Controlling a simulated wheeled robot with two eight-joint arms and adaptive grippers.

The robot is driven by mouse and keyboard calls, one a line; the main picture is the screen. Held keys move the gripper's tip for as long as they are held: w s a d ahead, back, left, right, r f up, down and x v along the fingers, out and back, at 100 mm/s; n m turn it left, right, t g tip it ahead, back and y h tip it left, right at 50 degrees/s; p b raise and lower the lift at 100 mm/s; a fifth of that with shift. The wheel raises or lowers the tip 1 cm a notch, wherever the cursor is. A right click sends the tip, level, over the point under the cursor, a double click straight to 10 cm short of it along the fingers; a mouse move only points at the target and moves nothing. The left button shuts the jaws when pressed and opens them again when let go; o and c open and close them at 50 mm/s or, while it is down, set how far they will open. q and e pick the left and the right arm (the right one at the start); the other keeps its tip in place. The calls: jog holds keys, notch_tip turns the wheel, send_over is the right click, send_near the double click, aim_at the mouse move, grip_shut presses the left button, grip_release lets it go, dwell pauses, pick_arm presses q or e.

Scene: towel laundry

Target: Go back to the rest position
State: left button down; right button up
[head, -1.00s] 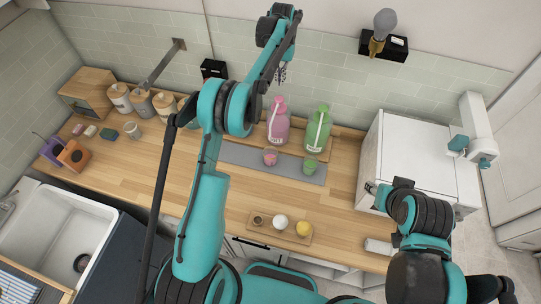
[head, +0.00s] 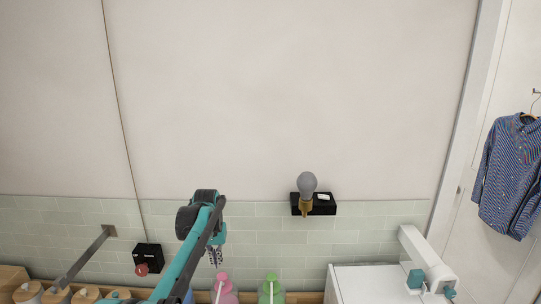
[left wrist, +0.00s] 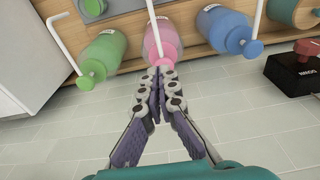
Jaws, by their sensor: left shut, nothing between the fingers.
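My left arm rises from the bottom of the head view, with its left gripper (head: 215,254) hanging from the upper end in front of the tiled wall. In the left wrist view the left gripper (left wrist: 162,78) has its fingertips together with nothing between them. The fingers overlap the pink bottle in that view, but I cannot tell that they touch it. My right gripper is out of view.
A pink bottle (head: 224,292) and a green bottle (head: 271,292) stand below the gripper. A blue bottle (left wrist: 226,32) shows in the wrist view. A shirt (head: 512,172) hangs at right.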

pick_arm(q)
jog(key=s+f+t+b, duration=0.3)
jog(key=s+f+b, duration=0.9)
jog(key=s, duration=0.5)
jog(key=s+f+t+b, duration=0.2)
jog(key=s+f+b, duration=1)
jog(key=s, duration=0.5)
notch_tip(320, 180, down, 3)
jog(key=shift+s+r+t+b, duration=0.15)
jog(key=shift+s+t+b, duration=0.1)
jog(key=shift+t+b, duration=0.15)
